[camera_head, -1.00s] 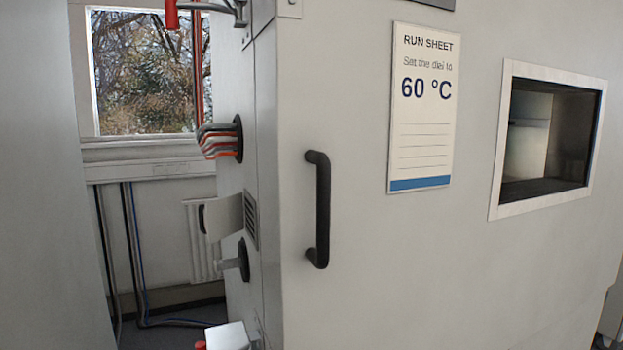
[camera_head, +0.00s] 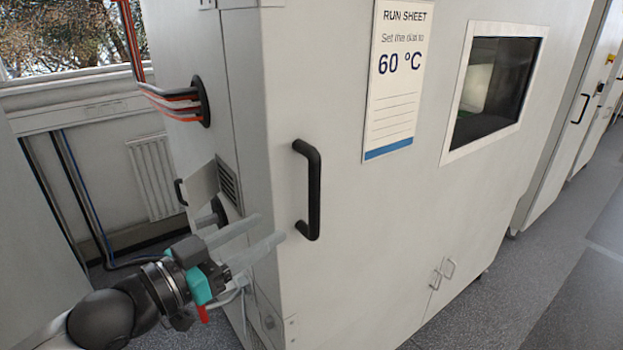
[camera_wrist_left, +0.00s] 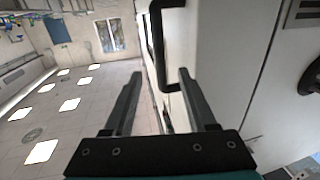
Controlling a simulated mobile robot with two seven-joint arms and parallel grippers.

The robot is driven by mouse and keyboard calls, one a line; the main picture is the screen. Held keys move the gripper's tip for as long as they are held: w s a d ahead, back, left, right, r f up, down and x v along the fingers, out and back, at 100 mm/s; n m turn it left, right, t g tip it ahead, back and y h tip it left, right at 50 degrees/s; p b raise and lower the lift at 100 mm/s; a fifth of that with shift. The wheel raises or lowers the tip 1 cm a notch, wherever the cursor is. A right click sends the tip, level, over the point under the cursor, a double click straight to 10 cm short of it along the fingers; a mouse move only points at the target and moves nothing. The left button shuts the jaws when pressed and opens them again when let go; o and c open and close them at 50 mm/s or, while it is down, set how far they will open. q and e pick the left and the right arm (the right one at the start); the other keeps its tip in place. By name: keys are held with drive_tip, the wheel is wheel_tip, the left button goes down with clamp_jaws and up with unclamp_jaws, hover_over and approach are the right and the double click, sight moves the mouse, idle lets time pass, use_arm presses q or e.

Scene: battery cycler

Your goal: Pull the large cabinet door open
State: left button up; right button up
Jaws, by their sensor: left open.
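The large cabinet door (camera_head: 370,210) is the pale front face of the cabinet and looks shut against it. Its black vertical bar handle (camera_head: 314,190) is near the door's left edge. My left gripper (camera_head: 270,227) comes in from the lower left, open and empty, its fingertips a little left of the handle's lower end. In the left wrist view the handle (camera_wrist_left: 158,50) lies ahead of the two spread fingers (camera_wrist_left: 160,75), its lower end seen between them; I cannot tell any contact. My right gripper is not in view.
A run sheet (camera_head: 396,80) and a framed window (camera_head: 494,87) are on the door. Two small metal handles (camera_head: 442,273) are low on the cabinet. Cables (camera_head: 172,100) and a vent (camera_head: 228,183) are on its left side. Open floor (camera_head: 520,290) lies to the right.

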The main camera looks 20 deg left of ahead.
sight(310, 202)
use_arm(q)
drive_tip(key=p+x, duration=0.2)
drive_tip(key=x, duration=1.1)
drive_tip(key=shift+w+d+r, duration=0.1)
drive_tip(key=shift+w+d, duration=0.1)
drive_tip(key=shift+w, duration=0.1)
drive_tip(key=shift+x, duration=0.8)
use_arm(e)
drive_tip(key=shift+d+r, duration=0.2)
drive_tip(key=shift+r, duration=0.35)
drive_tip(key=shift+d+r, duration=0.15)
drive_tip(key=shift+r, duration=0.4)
use_arm(q)
drive_tip(key=shift+c, duration=0.3)
clamp_jaws()
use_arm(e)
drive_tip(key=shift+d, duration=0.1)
